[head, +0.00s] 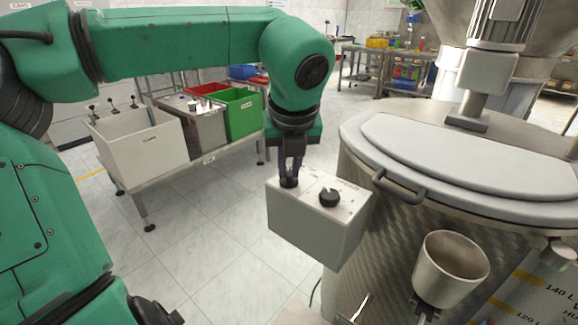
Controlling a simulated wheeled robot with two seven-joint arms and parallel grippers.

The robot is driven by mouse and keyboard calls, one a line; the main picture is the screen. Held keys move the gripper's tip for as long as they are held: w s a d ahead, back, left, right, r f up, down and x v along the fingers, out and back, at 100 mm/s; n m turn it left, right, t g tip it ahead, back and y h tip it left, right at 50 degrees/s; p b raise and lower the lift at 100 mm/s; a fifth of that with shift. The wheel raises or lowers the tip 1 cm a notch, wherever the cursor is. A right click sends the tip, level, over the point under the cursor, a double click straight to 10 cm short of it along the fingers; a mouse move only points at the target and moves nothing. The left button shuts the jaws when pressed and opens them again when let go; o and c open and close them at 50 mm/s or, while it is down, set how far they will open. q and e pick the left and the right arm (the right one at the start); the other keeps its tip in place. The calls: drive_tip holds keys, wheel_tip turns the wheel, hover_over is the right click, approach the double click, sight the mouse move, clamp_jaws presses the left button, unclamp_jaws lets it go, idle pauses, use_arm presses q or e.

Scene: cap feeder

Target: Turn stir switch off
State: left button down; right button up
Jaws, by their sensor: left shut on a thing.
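A grey switch box (312,235) is mounted beside the large steel vessel. Two black rotary knobs sit on its top face. The right knob (329,197) is uncovered. My left gripper (290,178) points straight down over the left knob (288,183), and its fingers are shut on that knob. The fingers hide part of the knob, so its pointer direction cannot be read. The labels on the box are too small to read. My right gripper is not in view.
The steel vessel (385,220) with a flat lid (470,155) and handle (398,188) stands close on the right. A metal cup (450,268) hangs on its front. A bench with a white bin (140,147) and a green bin (240,112) stands at left. The tiled floor between is clear.

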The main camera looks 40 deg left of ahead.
use_arm(q)
drive_tip(key=c, duration=0.9)
unclamp_jaws()
drive_tip(key=shift+o, duration=0.2)
drive_tip(key=p+v, duration=0.2)
drive_tip(key=v, duration=1.2)
drive_tip(key=shift+r, duration=0.3)
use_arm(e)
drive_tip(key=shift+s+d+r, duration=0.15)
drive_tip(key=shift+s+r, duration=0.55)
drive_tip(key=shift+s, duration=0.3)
